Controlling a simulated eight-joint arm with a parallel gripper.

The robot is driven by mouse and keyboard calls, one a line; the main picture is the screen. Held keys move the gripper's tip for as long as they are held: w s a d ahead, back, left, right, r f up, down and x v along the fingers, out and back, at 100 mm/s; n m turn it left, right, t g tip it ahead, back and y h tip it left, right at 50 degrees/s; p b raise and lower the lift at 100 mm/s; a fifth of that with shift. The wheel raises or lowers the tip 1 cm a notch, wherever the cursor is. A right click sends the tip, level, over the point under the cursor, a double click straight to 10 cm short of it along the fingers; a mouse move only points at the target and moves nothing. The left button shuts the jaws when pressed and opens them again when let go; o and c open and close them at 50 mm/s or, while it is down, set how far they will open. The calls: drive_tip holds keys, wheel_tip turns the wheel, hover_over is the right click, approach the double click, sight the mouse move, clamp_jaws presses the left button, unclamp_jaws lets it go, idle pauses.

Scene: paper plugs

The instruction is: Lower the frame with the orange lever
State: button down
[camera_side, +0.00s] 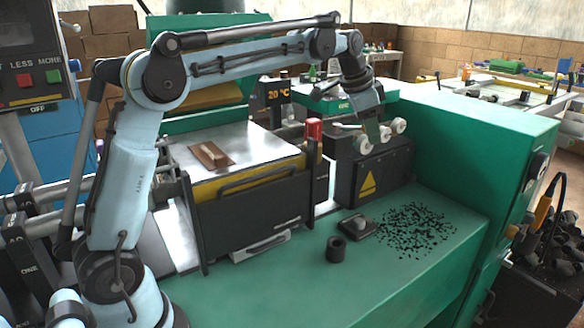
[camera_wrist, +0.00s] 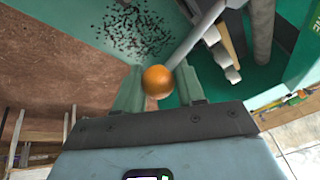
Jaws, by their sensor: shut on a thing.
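The orange ball knob of the lever (camera_wrist: 158,82) shows in the wrist view, at the end of a grey rod that runs up and to the right. My gripper (camera_wrist: 157,88) is shut on it, with one green finger on each side. In the side view my gripper (camera_side: 374,134) is at the right of the machine, above the black box with a yellow warning triangle; the orange knob cannot be made out there. A dark frame with a front handle (camera_side: 250,213) surrounds the metal-topped block. I cannot tell whether this is the frame the lever moves.
A brown wooden-handled block (camera_side: 211,155) lies on the metal plate. Black bits (camera_side: 415,228) are scattered on the green bench, beside a black cylinder (camera_side: 336,249) and a small dark pad (camera_side: 358,227). A green cabinet (camera_side: 480,135) stands close at the right.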

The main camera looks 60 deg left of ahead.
drive_tip(key=w+a+n+g+y, duration=0.1)
drive_tip(key=w+a+n+y, duration=0.2)
drive_tip(key=w+n, duration=0.2)
drive_tip(key=shift+w+n, duration=0.3)
drive_tip(key=shift+n, duration=1.2)
drive_tip(key=shift+w, duration=0.1)
drive_tip(key=c, duration=0.7)
unclamp_jaws()
drive_tip(key=shift+r, duration=0.15)
